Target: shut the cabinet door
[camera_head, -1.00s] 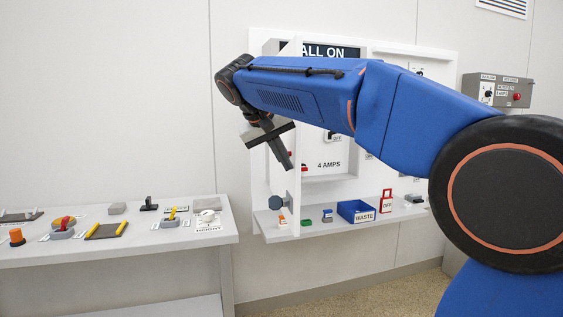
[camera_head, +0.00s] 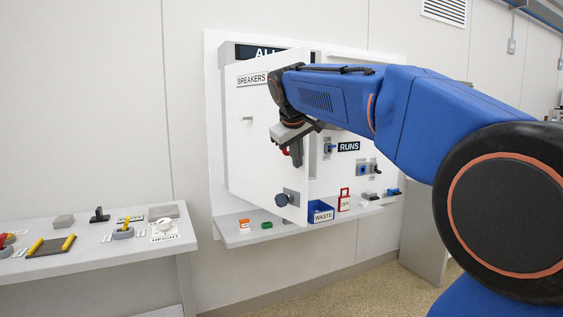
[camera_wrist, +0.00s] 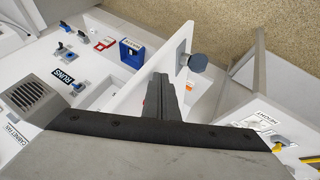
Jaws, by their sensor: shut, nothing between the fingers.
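The white cabinet door (camera_head: 255,150), labelled BREAKERS, stands partly open, with its front face showing and its right edge out from the cabinet (camera_head: 215,130). A dark round knob (camera_head: 283,199) is on its lower right part. In the wrist view the door (camera_wrist: 135,75) is a slanted white panel with the knob (camera_wrist: 197,62) near its end. My gripper (camera_head: 297,160) is shut and empty, in front of the door near its right edge, above the knob. The fingers (camera_wrist: 162,85) are on the knob's side of the door, very close to it; I cannot tell whether they touch.
Switches beside the RUNS label (camera_head: 349,147) are right of the door. A side table (camera_head: 95,255) with several parts stands at left.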

